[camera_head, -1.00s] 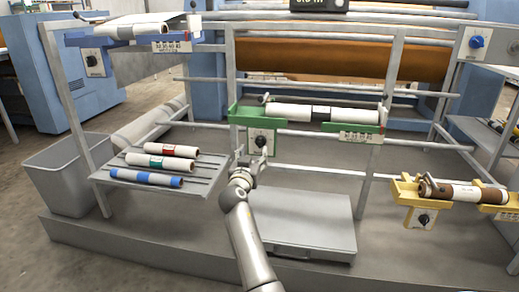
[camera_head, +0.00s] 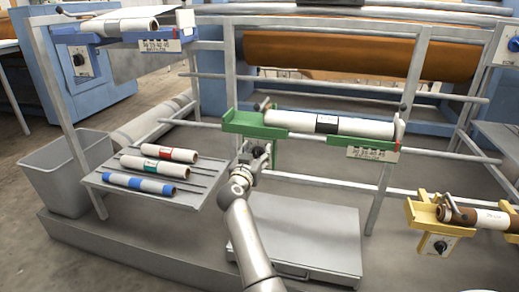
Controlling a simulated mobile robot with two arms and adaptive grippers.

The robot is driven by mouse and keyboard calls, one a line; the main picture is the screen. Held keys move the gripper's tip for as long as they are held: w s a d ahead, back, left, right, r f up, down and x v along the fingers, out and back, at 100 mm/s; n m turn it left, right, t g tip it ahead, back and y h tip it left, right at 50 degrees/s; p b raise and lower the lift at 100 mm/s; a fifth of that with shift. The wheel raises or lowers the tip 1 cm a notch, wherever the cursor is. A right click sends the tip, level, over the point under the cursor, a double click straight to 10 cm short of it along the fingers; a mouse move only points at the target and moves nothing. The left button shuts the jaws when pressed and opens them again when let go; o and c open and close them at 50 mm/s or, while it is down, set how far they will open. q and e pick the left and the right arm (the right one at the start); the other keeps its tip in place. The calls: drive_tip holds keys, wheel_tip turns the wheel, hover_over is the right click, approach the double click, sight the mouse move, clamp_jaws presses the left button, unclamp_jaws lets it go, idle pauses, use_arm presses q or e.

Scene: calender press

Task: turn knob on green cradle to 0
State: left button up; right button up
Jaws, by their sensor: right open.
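The green cradle (camera_head: 254,130) sits on the frame's rail in the middle of the head view and carries a white roll (camera_head: 358,126) with a dark band. Its knob plate (camera_head: 258,150) hangs under the cradle's left end. The dark knob is largely covered by my right gripper, so its setting cannot be read. My right gripper (camera_head: 250,160) is open right in front of the knob plate; I cannot tell whether it touches the knob. My left gripper is not in view.
A tray with red, green and blue banded rolls (camera_head: 150,168) is left of my right arm. A grey case (camera_head: 300,235) lies below on the platform. A yellow cradle (camera_head: 425,222) with a knob stands at the right, and a blue cradle (camera_head: 130,40) at the upper left.

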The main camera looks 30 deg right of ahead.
drive_tip(key=c, duration=0.9)
drive_tip(key=shift+c, duration=0.2)
